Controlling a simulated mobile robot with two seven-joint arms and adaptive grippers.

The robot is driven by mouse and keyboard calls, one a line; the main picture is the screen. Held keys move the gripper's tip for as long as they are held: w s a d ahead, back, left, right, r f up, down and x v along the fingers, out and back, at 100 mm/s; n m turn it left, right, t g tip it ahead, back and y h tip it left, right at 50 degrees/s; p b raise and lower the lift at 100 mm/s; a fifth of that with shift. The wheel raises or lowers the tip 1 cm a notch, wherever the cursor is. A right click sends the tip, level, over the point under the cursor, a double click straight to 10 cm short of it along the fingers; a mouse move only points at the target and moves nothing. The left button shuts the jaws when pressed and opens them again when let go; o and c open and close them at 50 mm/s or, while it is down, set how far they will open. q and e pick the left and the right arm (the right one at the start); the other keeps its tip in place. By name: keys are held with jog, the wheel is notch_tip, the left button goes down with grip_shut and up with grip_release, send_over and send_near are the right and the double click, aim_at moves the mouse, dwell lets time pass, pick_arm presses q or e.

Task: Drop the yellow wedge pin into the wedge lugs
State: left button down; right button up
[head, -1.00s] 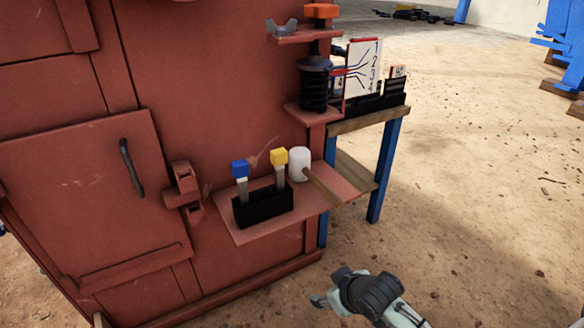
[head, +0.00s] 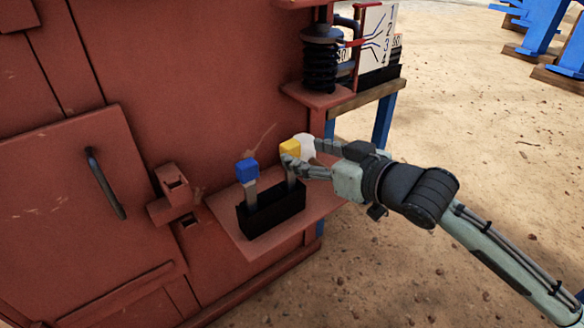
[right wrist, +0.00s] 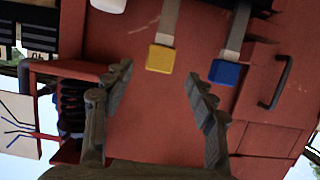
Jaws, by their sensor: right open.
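The yellow wedge pin (head: 290,147) stands in a black holder (head: 272,213) on a red shelf, beside a blue-headed pin (head: 247,170). My right gripper (head: 303,156) is open at the yellow head, with its fingers partly covering the pin's shank. In the right wrist view, the yellow head (right wrist: 160,59) lies between and just beyond the spread fingertips (right wrist: 159,78); it is not gripped. The wedge lugs (head: 173,186) are red brackets at the door's edge, left of the holder, with nothing seen in them. My left gripper is out of view.
A white mallet head (head: 305,146) is partly hidden behind my right gripper. The red shelf (head: 240,235) juts from the crusher wall. A black spring (head: 322,66) and a numbered board (head: 375,38) stand above right. The door has a dark handle (head: 105,183).

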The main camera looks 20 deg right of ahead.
aim_at(294, 147)
jog(key=x, duration=0.6)
jog(key=shift+r, duration=0.1)
jog(key=shift+c, duration=0.6)
grip_shut()
jog(key=shift+r, duration=0.1)
